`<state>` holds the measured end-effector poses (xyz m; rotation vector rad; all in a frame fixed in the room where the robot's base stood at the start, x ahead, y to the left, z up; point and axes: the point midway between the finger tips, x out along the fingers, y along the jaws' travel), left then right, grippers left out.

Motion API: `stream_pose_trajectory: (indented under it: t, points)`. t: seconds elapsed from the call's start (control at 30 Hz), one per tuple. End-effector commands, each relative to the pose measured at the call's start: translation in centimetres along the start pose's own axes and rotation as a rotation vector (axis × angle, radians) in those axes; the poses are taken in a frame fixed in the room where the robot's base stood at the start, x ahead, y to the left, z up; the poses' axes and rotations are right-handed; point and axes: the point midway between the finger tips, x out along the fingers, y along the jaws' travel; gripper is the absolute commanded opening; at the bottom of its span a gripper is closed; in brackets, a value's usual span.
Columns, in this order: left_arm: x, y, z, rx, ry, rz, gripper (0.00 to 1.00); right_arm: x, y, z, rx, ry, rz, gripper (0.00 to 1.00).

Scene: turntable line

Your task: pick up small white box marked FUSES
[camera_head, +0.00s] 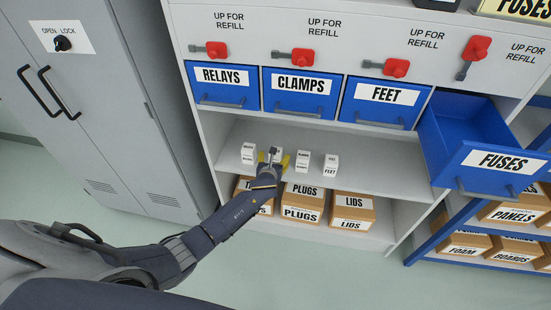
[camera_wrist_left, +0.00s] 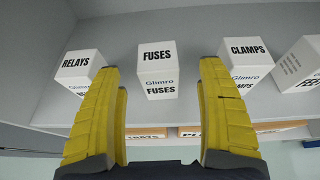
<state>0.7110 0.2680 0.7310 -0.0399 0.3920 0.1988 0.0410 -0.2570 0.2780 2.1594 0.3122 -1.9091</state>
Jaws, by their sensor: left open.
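The small white box marked FUSES (camera_wrist_left: 157,68) stands upright on the grey shelf, in the middle of the left wrist view. In the head view it is mostly hidden behind my left gripper (camera_head: 273,157). My left gripper (camera_wrist_left: 160,100) is open, its two yellow fingers pointing toward the FUSES box, one to each side in the picture. The box is beyond the fingertips, and nothing is held. My right gripper does not show in either view.
White boxes marked RELAYS (camera_head: 248,153), CLAMPS (camera_head: 303,161) and FEET (camera_head: 331,165) stand in the same row. Above hang closed blue drawers; the FUSES drawer (camera_head: 490,160) is pulled out at the right. Cardboard boxes (camera_head: 302,202) sit below. A grey cabinet (camera_head: 100,110) stands left.

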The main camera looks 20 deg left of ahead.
Motion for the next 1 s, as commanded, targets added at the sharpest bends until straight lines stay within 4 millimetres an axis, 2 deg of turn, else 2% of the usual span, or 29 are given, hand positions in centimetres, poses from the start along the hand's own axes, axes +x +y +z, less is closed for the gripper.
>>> stream_pose_trajectory:
  t: [0.5, 0.93, 1.0]
  points:
    - [4.6, 0.3, 0.4, 0.000, -0.001, 0.002, 0.74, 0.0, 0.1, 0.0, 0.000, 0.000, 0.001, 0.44]
    - [5.2, 0.3, 0.4, 0.000, -0.001, 0.000, 0.74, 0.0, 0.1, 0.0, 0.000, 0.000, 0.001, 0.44]
    - [5.2, 0.3, 0.4, 0.000, -0.001, 0.000, 0.68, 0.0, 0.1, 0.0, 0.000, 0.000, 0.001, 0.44]
